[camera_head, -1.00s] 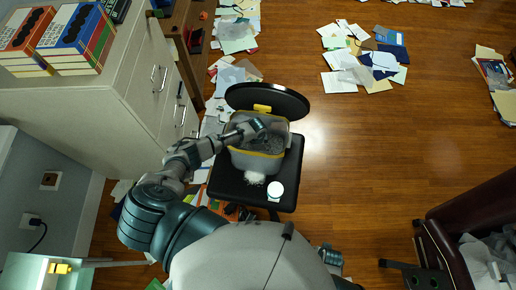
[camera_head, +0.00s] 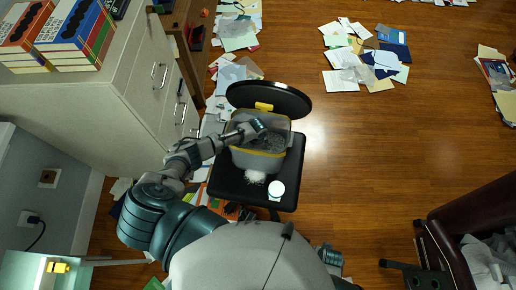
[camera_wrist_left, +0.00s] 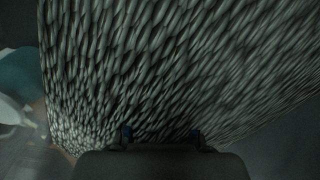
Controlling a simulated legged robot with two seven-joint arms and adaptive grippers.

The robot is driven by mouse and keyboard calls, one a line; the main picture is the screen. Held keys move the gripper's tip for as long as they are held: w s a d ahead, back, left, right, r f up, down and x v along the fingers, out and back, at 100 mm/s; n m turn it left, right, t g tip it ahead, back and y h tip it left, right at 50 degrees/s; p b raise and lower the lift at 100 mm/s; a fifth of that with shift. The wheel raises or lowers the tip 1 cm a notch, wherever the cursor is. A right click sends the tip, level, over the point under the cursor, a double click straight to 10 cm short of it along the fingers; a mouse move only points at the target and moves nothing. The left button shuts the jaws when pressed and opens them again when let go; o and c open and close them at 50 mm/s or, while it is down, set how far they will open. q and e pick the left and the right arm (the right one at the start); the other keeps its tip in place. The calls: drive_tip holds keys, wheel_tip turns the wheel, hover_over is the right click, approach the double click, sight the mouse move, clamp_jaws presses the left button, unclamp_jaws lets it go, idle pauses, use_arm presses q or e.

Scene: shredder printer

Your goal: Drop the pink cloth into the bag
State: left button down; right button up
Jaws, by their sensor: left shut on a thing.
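My left arm comes in from the left in the head view, and my left gripper (camera_head: 257,127) is over the open top of a grey, translucent bin with a yellow band (camera_head: 257,162). In the left wrist view my gripper (camera_wrist_left: 162,136) shows as a dark shape at the bottom edge. A grey, braided-looking surface (camera_wrist_left: 160,70) fills most of that view right in front of it. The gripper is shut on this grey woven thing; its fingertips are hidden. I see no pink cloth and cannot pick out a bag.
The bin stands on a black chair (camera_head: 222,182), with the backrest (camera_head: 268,97) behind it. A pale cabinet (camera_head: 138,85) stands close on the left. Papers (camera_head: 367,60) lie scattered on the wooden floor. The floor (camera_head: 370,145) right of the chair is clear.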

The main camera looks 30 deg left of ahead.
use_arm(q)
drive_tip(key=shift+f, duration=0.35)
drive_tip(key=shift+d+f+b, duration=0.15)
drive_tip(key=shift+f+b, duration=0.4)
drive_tip(key=shift+b, duration=0.05)
drive_tip(key=c, duration=1)
unclamp_jaws()
drive_tip(key=shift+c, duration=0.2)
